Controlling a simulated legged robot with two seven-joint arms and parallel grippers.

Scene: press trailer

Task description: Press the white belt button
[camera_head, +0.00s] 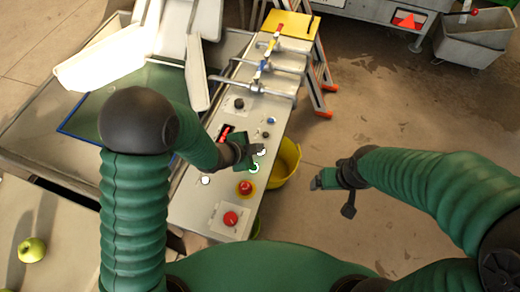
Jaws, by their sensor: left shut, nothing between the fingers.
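A long grey control panel (190,206) runs through the middle of the head view. A round white button (205,180) shows on its left side, below my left forearm. Another small white spot (262,153) and a green-ringed button (253,168) show right at my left gripper. I cannot tell from the picture which white one is the belt button. My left gripper (256,157) is shut and empty, low over the panel's right part; whether it touches a button is unclear. My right gripper (322,180) hangs over the floor, right of the panel; its fingers are hard to make out.
A red emergency button (245,188) and a larger red button (230,218) sit at the panel's near end. Valves with red, yellow and blue handles (262,66) stand at its far end. A yellow bucket (284,168) is beside the panel.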

